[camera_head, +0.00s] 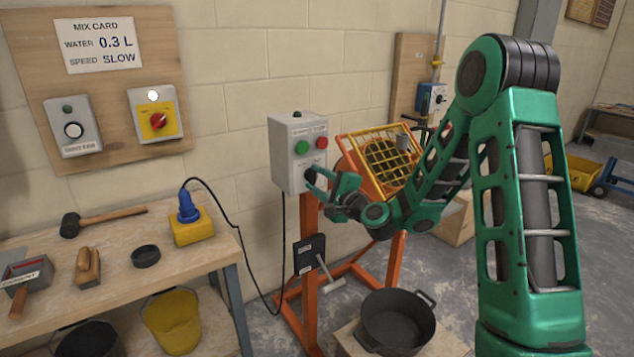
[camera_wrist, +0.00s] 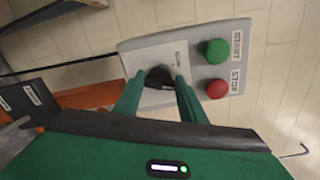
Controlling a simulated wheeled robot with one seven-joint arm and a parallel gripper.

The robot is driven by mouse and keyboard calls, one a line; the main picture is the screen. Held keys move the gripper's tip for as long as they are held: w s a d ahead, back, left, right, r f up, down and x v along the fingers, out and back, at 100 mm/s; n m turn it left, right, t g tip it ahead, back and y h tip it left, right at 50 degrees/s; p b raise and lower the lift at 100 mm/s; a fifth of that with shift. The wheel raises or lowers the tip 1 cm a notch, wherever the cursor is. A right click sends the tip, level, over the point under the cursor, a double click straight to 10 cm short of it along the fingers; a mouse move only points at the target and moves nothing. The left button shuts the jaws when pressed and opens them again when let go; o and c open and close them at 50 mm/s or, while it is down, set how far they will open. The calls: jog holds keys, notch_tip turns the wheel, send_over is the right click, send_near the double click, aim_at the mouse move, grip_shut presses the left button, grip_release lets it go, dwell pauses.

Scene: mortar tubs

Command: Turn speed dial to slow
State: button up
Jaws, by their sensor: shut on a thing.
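The speed dial is a dark round knob (camera_wrist: 160,77) on the front of a grey control box (camera_head: 290,150), below its buttons. My gripper (camera_head: 312,181) is at the lower front of the box, with its two green fingers on either side of the knob. In the wrist view my gripper (camera_wrist: 161,90) is shut on the knob. The fingers hide part of it, so its pointer setting cannot be read. A green START button (camera_wrist: 217,51) and a red STOP button (camera_wrist: 217,89) sit beside the dial in the wrist view. The mix card (camera_head: 100,45) reads water 0.3 L, speed SLOW.
An orange mixer frame with a yellow grille (camera_head: 385,160) stands behind my gripper. The workbench (camera_head: 125,250) at left holds a mallet, a float and a blue plug in a yellow socket (camera_head: 190,225). A cable hangs between bench and box.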

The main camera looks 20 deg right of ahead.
jog(key=n, duration=0.5)
jog(key=shift+s+a+f+n, duration=0.1)
jog(key=shift+f+n, duration=0.2)
jog(key=n, duration=0.5)
jog(key=shift+f, duration=0.2)
jog(key=shift+f+n, duration=0.1)
jog(key=shift+n, duration=0.2)
jog(key=o, duration=1.1)
jog(key=shift+c, duration=0.2)
jog(key=shift+r, duration=0.2)
jog(key=shift+s, duration=0.1)
